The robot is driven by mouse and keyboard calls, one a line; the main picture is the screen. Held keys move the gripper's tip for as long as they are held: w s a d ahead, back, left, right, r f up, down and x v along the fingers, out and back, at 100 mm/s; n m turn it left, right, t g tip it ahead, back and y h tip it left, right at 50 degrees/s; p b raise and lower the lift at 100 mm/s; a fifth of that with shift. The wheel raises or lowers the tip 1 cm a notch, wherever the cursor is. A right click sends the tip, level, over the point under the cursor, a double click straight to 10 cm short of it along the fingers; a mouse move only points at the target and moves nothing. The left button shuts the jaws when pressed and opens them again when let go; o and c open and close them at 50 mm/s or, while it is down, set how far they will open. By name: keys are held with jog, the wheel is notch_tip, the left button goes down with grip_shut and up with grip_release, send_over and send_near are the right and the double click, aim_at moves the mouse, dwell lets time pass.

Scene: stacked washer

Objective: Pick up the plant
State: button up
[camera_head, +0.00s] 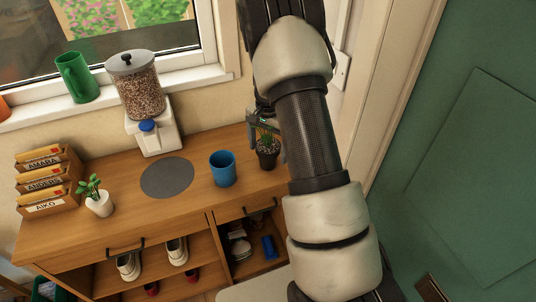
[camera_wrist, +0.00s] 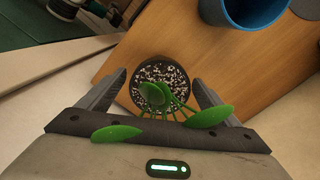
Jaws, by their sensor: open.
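A small plant in a dark pot (camera_head: 267,158) stands upright on the right end of the wooden cabinet top. In the wrist view its round pot of speckled soil (camera_wrist: 160,72) lies between my fingers, with green leaves reaching over the gripper's body. My gripper (camera_wrist: 159,76) is open, one finger on each side of the pot. Whether the fingers touch it, I cannot tell. In the head view my gripper (camera_head: 262,128) is partly hidden behind my arm at the plant. A second plant in a white pot (camera_head: 100,205) stands at the left of the cabinet top.
A blue cup (camera_head: 222,169) stands close to the left of the dark pot; it also shows in the wrist view (camera_wrist: 240,10). A grey round mat (camera_head: 167,178), a dispenser (camera_head: 150,130) and a letter rack (camera_head: 46,182) are farther left. A green door (camera_head: 460,150) is at right.

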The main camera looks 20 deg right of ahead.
notch_tip(320, 180, down, 3)
jog(key=shift+r, duration=0.2)
jog(key=c, duration=1.3)
